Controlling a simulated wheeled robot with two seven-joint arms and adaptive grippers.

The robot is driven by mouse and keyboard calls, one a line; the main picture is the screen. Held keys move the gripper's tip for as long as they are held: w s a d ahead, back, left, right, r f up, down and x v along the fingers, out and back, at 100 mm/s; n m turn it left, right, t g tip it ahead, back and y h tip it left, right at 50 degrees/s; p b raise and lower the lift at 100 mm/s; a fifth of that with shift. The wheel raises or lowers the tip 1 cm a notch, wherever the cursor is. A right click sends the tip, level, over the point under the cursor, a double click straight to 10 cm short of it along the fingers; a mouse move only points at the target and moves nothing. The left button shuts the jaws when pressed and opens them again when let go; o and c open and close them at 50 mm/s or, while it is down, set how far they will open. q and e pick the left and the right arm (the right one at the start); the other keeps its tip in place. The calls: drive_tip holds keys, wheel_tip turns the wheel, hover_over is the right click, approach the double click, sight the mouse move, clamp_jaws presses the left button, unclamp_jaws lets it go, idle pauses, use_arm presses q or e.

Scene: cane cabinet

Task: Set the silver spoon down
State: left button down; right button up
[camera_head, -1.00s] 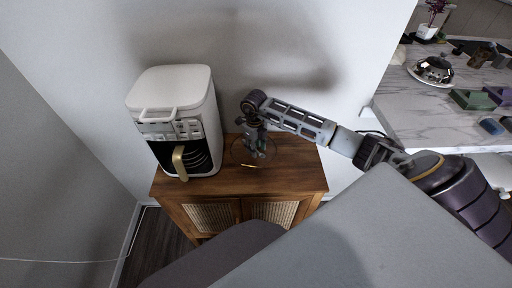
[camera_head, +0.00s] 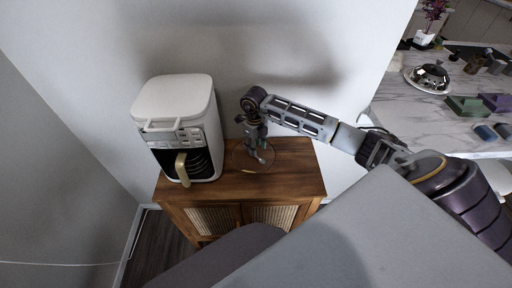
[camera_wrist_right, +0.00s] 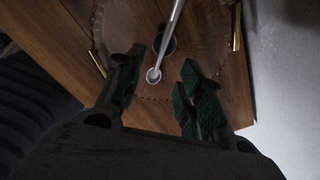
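The silver spoon (camera_wrist_right: 172,30) shows in the right wrist view as a thin bright shaft running down from the top edge to a small rounded end between my right fingertips. My right gripper (camera_wrist_right: 160,78) is open, with its green-padded fingers on either side of that end and gaps visible at both sides. In the head view my right gripper (camera_head: 262,157) points down over a clear round tray (camera_head: 240,163) on the wooden cabinet (camera_head: 290,180). Whether the spoon rests on the tray cannot be told. My left gripper is not in view.
A white coffee maker (camera_head: 178,105) stands left of the tray. The tray has gold handles (camera_wrist_right: 236,27). A dark round item (camera_wrist_right: 164,44) shows behind the spoon. The cabinet top right of the tray is clear. A marble counter (camera_head: 420,125) is at the far right.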

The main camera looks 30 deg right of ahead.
drive_tip(key=shift+r+p, duration=0.5)
drive_tip(key=shift+r, duration=0.7)
drive_tip(key=shift+f, duration=0.1)
